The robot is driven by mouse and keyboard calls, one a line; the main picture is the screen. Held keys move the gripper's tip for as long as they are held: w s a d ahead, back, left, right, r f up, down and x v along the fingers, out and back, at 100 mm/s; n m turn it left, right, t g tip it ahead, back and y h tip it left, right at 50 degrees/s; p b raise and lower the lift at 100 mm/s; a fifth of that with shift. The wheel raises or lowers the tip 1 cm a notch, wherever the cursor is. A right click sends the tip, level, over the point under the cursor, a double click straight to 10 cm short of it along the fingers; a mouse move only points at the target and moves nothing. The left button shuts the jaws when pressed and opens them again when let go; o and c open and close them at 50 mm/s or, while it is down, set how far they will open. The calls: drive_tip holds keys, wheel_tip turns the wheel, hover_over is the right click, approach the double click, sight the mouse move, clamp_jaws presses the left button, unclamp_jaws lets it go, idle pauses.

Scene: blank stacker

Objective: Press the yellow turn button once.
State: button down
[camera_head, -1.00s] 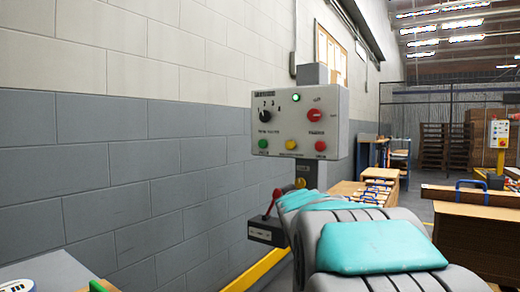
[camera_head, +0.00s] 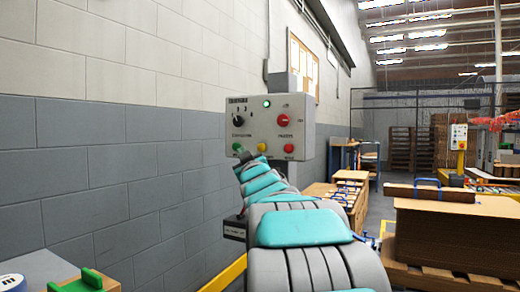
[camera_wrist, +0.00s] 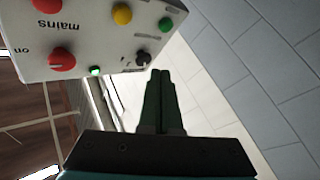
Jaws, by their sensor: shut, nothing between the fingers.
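The yellow button (camera_head: 262,147) sits in the lower row of the grey control box (camera_head: 300,140), between a green button (camera_head: 237,147) and a red button (camera_head: 289,148). In the wrist view the box appears upside down, with the yellow button (camera_wrist: 121,13) near the top edge. My gripper (camera_wrist: 160,72) is shut and empty. Its dark fingertips appear just below the black selector knob (camera_wrist: 143,57) in that picture, apart from the yellow button. In the head view the end of my arm overlaps the box's lower edge, and the fingers cannot be made out.
The box also carries a black selector knob (camera_head: 238,120), a lit green lamp (camera_head: 267,104) and a red knob (camera_head: 284,120). A block wall (camera_head: 90,150) runs along the left. Stacked brown boards (camera_head: 455,235) stand at the right. A yellow rail (camera_head: 225,275) lies low in front.

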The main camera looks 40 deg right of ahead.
sight(259, 151)
drive_tip(key=shift+w+d+p, duration=0.55)
drive_tip(key=shift+d+p, duration=0.3)
drive_tip(key=shift+d, duration=0.5)
drive_tip(key=shift+w+d+p, duration=0.55)
drive_tip(key=shift+d+p, duration=0.25)
drive_tip(key=shift+d, duration=0.5)
drive_tip(key=shift+w+d+p, duration=0.55)
drive_tip(key=shift+d+p, duration=0.3)
drive_tip(key=shift+d, duration=0.5)
drive_tip(key=shift+w+d, duration=0.15)
drive_tip(key=shift+d, duration=0.2)
